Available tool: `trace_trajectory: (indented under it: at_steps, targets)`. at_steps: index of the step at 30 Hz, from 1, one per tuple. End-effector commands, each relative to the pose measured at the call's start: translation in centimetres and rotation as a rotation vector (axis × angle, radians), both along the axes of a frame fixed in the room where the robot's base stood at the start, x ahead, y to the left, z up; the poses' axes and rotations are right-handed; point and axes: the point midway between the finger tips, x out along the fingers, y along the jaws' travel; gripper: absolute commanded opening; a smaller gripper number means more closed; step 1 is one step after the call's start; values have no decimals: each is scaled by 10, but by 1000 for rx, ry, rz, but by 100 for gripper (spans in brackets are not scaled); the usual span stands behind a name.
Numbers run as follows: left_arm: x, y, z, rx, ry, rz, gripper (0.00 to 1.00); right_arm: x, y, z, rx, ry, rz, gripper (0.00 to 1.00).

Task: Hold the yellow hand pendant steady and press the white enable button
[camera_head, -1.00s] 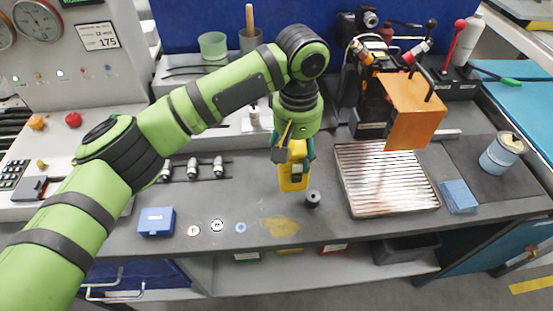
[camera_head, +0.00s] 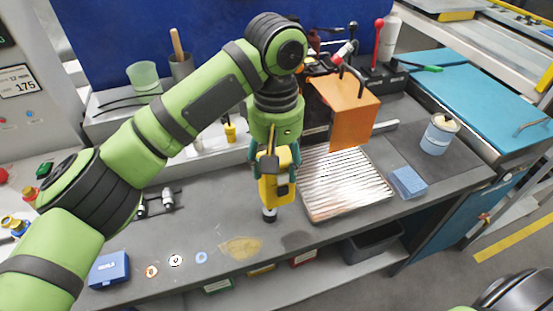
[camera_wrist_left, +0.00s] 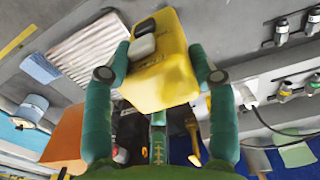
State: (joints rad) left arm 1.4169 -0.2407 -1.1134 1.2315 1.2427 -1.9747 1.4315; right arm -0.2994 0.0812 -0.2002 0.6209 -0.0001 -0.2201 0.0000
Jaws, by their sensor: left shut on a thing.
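My left gripper (camera_head: 273,160) is shut on the yellow hand pendant (camera_head: 275,189), over the grey bench. In the left wrist view the pendant (camera_wrist_left: 170,75) sits between the two teal fingers, one on each side. No finger covers the white button. In the head view a small black round piece (camera_head: 269,215) shows at the pendant's lower end; I cannot tell whether it is attached. My right gripper is not in view.
A blue pad (camera_head: 408,182) and a can (camera_head: 438,135) are farther right. A blue case (camera_head: 109,269) and small rings lie at the front left.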

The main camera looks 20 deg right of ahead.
Motion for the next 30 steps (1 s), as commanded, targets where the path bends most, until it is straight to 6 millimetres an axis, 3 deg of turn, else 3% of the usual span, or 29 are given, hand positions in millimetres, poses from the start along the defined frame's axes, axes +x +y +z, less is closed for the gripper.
trace_trajectory:
  at_steps: [30]
  targets:
    - [22, 31, -35, 0, 0, 0, 16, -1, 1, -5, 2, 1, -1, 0]
